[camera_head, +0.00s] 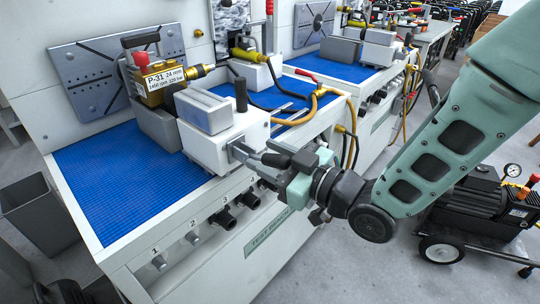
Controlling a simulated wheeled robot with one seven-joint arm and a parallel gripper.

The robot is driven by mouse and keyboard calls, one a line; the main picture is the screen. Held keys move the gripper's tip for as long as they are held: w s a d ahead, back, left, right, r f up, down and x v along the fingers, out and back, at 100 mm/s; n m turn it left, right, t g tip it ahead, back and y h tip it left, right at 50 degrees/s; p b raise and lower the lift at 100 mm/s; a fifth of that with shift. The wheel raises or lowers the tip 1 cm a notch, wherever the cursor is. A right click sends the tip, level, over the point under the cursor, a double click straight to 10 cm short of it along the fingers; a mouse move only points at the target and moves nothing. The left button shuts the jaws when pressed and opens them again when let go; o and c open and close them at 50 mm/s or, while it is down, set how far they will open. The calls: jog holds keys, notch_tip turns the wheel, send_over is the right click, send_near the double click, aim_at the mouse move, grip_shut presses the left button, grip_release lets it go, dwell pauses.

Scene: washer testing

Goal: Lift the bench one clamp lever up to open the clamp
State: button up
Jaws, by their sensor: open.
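Bench one (110,228) stands in front of me, with a blue ribbed mat (115,170) on top. A white clamp block (210,148) with a grey box (203,110) on it sits at the bench's front right. A black upright handle (241,94) rises behind the block's right side; I cannot tell for certain that it is the clamp lever. My gripper (254,155) is open beside the block's right face, below that handle. Its fingers point left toward a small metal piece on that face. Contact there cannot be made out, and the fingers partly hide this area.
A brass pump with a P-31 label (165,78) stands behind the clamp block. A yellow hose (318,100) with a red-handled valve (305,75) is right of it. A grey bin (38,215) stands left; a wheeled pump cart (480,215) stands right.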

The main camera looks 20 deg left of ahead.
grip_shut()
jog(key=shift+r, duration=0.1)
